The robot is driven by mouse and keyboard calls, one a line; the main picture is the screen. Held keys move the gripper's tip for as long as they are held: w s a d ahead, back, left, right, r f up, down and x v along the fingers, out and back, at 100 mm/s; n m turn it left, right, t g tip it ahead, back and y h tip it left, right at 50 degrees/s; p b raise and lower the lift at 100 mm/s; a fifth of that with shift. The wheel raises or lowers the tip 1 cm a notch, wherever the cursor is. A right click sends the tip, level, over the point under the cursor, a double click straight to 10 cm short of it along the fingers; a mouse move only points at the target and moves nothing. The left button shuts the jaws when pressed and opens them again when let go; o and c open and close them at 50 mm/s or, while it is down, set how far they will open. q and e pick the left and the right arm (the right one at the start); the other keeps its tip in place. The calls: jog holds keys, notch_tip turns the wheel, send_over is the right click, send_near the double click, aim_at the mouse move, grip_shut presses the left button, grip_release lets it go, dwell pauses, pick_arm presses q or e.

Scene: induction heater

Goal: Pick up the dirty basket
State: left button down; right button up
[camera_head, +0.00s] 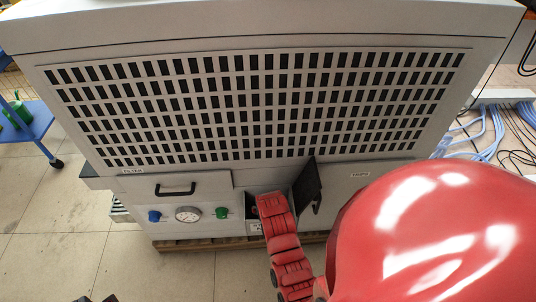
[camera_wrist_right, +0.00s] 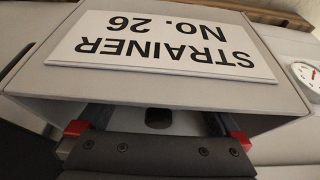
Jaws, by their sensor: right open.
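I do not see a dirty basket as such in either view. In the head view an open compartment (camera_head: 254,227) shows in the machine's front, with its black lid (camera_head: 309,187) standing up; its inside is mostly hidden by my red right arm. My right gripper (camera_head: 268,201) is at this compartment, its fingertips hidden there. In the right wrist view my right gripper (camera_wrist_right: 158,135) is open, its red-tipped fingers wide apart beside a grey box front with a white plate (camera_wrist_right: 165,46) reading "STRAINER No. 26", upside down. Small dark shapes at the head view's bottom left edge may be my left gripper.
The grey machine (camera_head: 141,192) has a vent grille, a closed drawer with a black handle (camera_head: 175,189), a blue knob (camera_head: 154,216), a gauge (camera_head: 187,214) and a green knob (camera_head: 222,212). Blue cables (camera_head: 487,135) lie at right, a blue cart (camera_head: 33,122) at left. Floor at left front is clear.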

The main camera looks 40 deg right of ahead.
jog(key=c, duration=1.5)
